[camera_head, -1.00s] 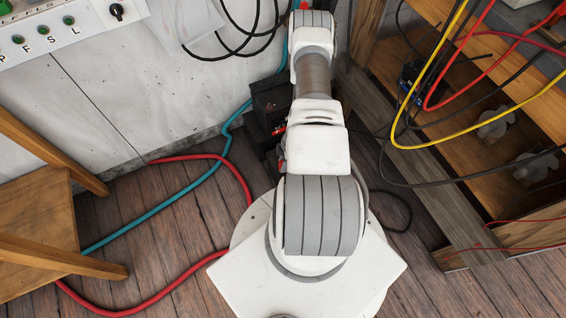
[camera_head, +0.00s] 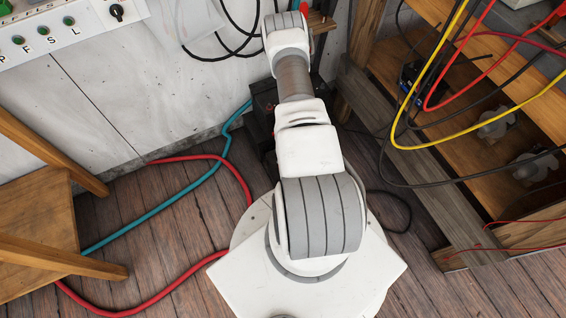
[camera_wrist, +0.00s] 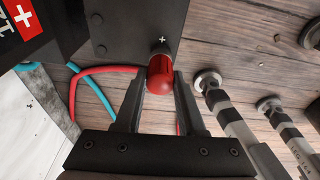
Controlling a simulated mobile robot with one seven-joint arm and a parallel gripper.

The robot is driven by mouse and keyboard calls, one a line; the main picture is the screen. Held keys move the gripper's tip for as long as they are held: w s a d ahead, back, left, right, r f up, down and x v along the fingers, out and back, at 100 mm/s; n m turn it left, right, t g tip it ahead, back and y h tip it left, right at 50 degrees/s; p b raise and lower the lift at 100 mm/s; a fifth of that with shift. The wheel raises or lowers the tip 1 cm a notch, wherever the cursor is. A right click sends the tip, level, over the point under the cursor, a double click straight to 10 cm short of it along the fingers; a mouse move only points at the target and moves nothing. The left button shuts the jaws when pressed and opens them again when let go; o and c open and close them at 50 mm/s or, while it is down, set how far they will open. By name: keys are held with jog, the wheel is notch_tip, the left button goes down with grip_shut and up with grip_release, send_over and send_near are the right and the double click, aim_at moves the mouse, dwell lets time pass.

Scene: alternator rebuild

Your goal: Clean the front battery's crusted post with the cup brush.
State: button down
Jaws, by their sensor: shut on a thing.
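In the wrist view my gripper (camera_wrist: 158,84) is closed around a red, round-ended handle (camera_wrist: 160,76), which I take to be the cup brush's. Its working end is hidden. Beyond it is a dark flat face (camera_wrist: 128,30) with a small white plus mark, apparently part of a battery. I cannot tell whether the brush touches it. A black battery (camera_wrist: 52,18) with a red-and-white cross label fills the upper left. In the head view a black battery-like box (camera_head: 263,98) stands on the floor beside my arm. No crusted post shows clearly, and my gripper is hidden there.
Red (camera_head: 205,157) and teal (camera_head: 190,185) hoses lie on the plank floor at left, near a wooden stool (camera_head: 40,230). A wooden shelf (camera_head: 470,185) with hanging yellow, red and black cables stands at right. Banded rods (camera_wrist: 232,120) with round metal ends show in the wrist view.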

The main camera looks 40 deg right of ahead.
jog(key=m+t, duration=0.1)
jog(key=m, duration=0.3)
jog(key=shift+r+m, duration=0.1)
jog(key=shift+m, duration=0.3)
jog(key=shift+m+h+p, duration=0.45)
jog(key=shift+m+h, duration=0.05)
jog(key=shift+m, duration=1.5)
jog(key=shift+t, duration=0.3)
jog(key=n+b, duration=0.1)
jog(key=n, duration=0.1)
jog(key=shift+n+y, duration=0.3)
jog(key=shift+n, duration=0.1)
jog(key=n+g, duration=0.1)
jog(key=n, duration=0.2)
jog(key=shift+n, duration=0.4)
jog(key=n, duration=0.3)
jog(key=shift+g, duration=0.4)
jog(key=m+t, duration=0.1)
jog(key=m, duration=0.4)
jog(key=m+p, duration=0.1)
jog(key=m, duration=0.3)
jog(key=shift+m+t, duration=0.3)
jog(key=shift+t, duration=0.1)
